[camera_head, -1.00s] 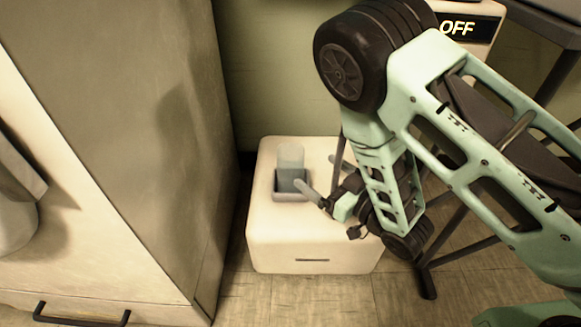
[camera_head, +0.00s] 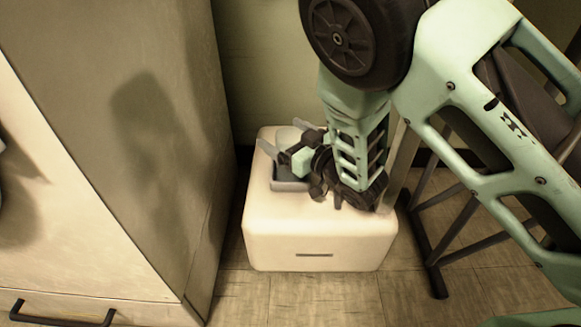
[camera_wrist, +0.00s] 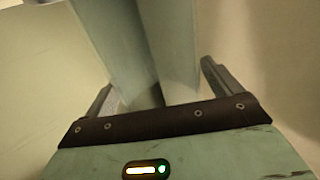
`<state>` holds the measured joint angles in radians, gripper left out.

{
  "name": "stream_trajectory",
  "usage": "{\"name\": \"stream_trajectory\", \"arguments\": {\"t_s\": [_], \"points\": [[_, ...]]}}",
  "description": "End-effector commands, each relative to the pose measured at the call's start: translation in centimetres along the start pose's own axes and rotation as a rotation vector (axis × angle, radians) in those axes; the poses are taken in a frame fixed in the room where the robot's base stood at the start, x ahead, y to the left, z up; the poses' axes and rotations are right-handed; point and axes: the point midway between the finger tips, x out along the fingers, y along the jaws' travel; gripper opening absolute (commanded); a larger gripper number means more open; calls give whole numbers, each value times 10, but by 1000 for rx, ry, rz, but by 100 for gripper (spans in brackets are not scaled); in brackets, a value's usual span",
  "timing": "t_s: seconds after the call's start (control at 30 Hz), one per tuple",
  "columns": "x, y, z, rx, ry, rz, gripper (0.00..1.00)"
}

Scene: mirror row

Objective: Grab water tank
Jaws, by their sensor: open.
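The water tank (camera_head: 287,136), a pale translucent upright container, stands in a grey square holder (camera_head: 287,186) on top of a white box. My gripper (camera_head: 281,133) is at the tank in the head view, its fingers open and pointing to the upper left. In the wrist view the tank (camera_wrist: 172,45) rises between the two spread fingers of my gripper (camera_wrist: 160,88), one on each side. The gripper body hides the tank's lower part in the head view. I cannot tell whether either finger touches it.
The white box (camera_head: 315,235) stands on the tiled floor against a green wall. A tall cabinet (camera_head: 165,150) is close on its left. A dark metal stand (camera_head: 440,215) is on its right. Tiled floor (camera_head: 325,300) in front of the box is clear.

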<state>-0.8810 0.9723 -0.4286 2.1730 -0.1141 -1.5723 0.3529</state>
Motion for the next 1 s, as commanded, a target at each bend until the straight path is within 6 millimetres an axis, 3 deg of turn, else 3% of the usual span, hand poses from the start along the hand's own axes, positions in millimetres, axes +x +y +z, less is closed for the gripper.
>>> {"name": "stream_trajectory", "arguments": {"t_s": [0.27, 0.4, 0.5, 0.77, 1.0], "points": [[3, 0, -1, 0, -1, 0, 88], [3, 0, -1, 0, -1, 0, 49], [3, 0, -1, 0, 0, 0, 27], [3, 0, -5, 0, 0, 0, 27], [3, 0, -45, 1, 3, 0, 27]]}}
